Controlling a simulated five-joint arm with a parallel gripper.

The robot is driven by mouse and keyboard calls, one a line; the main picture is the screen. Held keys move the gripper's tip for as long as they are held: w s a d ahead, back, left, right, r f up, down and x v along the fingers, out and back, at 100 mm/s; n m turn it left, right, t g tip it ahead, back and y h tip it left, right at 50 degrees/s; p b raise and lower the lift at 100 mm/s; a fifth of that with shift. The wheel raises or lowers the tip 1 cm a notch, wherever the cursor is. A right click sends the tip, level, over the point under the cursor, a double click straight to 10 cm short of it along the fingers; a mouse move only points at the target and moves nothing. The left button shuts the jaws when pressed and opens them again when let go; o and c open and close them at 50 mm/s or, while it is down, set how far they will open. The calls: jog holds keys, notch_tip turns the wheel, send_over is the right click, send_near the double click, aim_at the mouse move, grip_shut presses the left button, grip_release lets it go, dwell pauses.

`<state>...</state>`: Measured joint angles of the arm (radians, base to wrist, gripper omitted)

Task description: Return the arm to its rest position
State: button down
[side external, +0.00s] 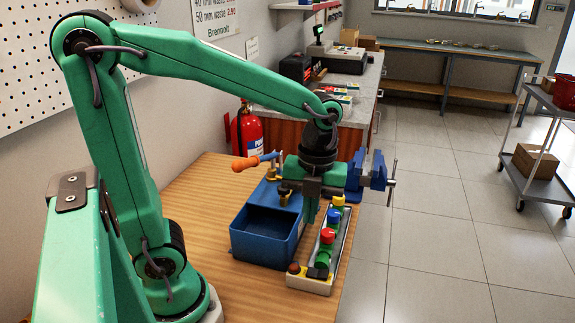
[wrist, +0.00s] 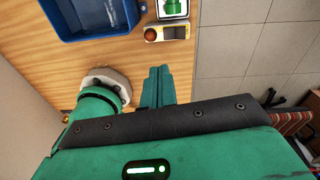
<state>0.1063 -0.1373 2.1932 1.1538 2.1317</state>
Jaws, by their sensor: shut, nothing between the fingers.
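My green arm reaches out over the wooden bench (side external: 205,180), bent at the elbow, with its wrist above the work. My gripper (side external: 310,217) points down beside the long strip (side external: 313,284) of coloured caps, near the blue bin (side external: 262,247). I cannot tell its exact height above the bench. In the wrist view my gripper (wrist: 158,72) has its two green fingers together, with nothing between them. The blue bin is at the top left there, and the strip's end with a red-brown button (wrist: 151,34) is just beyond the fingertips.
A blue vise (side external: 371,172) and an orange-handled tool (side external: 250,161) are close to my wrist. A red extinguisher (side external: 247,130) stands behind the bench. A counter (side external: 345,95) is farther back. A trolley (side external: 540,150) stands at the right; the floor between is clear.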

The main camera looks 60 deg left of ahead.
jog(key=s+a+r+n+t, duration=0.1)
jog(key=s+r+n+t, duration=0.1)
jog(key=n, duration=1)
jog(key=s+a+r+n+t, duration=0.2)
jog(key=s+r+n+t, duration=0.1)
jog(key=n, duration=1)
jog(key=shift+s+n+t, duration=0.3)
jog(key=shift+s+t, duration=0.05)
jog(key=shift+t, duration=0.35)
jog(key=shift+r, duration=0.1)
